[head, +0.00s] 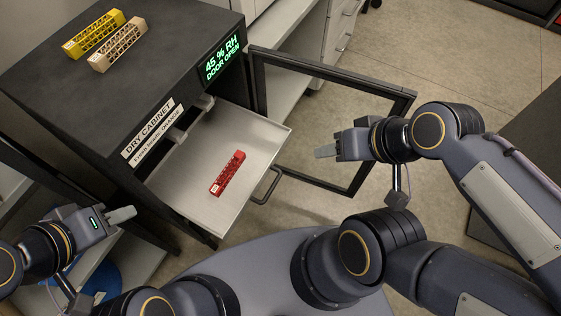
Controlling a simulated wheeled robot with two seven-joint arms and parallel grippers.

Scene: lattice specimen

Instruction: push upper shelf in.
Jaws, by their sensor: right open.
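The upper shelf (253,138) is a pale metal tray pulled out of the dark dry cabinet (70,100). It has a dark handle (268,185) on its front edge. A red lattice specimen (228,173) lies on the shelf. My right gripper (326,151) is to the right of the shelf, apart from it and the handle, over the open door's frame, and looks empty. My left gripper (124,214) is at lower left, apart from the shelf; whether its fingers are open or shut is unclear.
The cabinet door (337,81) stands open at the right of the shelf. The cabinet display (222,57) reads 45 % RH, door open. A yellow lattice specimen (94,34) and a beige one (118,47) lie on the cabinet top. White drawers (341,27) stand behind.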

